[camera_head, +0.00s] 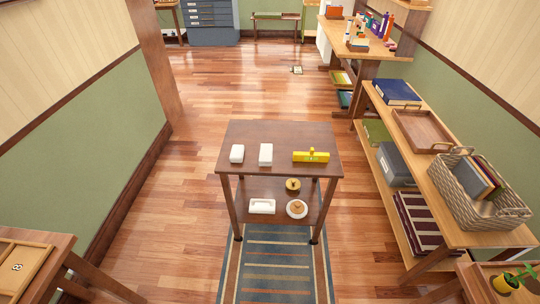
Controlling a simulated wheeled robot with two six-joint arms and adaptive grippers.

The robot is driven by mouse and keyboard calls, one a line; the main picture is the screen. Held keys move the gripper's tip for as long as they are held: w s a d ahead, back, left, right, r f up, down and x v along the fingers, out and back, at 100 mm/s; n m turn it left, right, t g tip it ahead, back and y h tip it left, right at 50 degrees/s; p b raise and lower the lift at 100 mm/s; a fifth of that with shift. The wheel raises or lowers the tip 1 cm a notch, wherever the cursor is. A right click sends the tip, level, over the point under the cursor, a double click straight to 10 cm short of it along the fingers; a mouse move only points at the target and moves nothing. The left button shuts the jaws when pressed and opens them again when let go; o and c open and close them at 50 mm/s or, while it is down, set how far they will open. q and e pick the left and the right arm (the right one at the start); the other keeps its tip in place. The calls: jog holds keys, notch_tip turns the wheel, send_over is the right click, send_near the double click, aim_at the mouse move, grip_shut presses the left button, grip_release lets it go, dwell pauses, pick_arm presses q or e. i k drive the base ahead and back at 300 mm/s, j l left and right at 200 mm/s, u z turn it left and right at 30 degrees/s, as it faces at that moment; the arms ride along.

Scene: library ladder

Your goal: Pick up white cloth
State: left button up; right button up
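A small dark wooden two-level table (285,135) stands ahead in the middle of the floor. On its top lie two small white blocks or folded pieces, a left one (237,153) and a right one (266,154); either could be the white cloth, but I cannot tell at this size. A yellow object (311,156) lies to their right. On the lower shelf are a white tray-like object (262,206), a round white dish (296,208) with something brown on it, and a small brass-coloured round item (293,184). Neither of my grippers is in view.
A striped blue rug (278,265) lies under and before the table. A long wooden shelf unit (440,200) with a basket (480,195) and a tray (421,130) runs along the right. A panelled wall (75,150) is on the left. Open floor (230,85) lies behind the table.

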aim_at(266, 156)
jog(key=u, duration=5.2)
jog(key=z, duration=5.2)
jog(key=i+j, duration=0.25)
jog(key=i+j+z, duration=0.1)
jog(key=j, duration=0.35)
jog(key=i+j+z, duration=0.1)
jog(key=i+j, duration=0.45)
jog(key=j, duration=0.2)
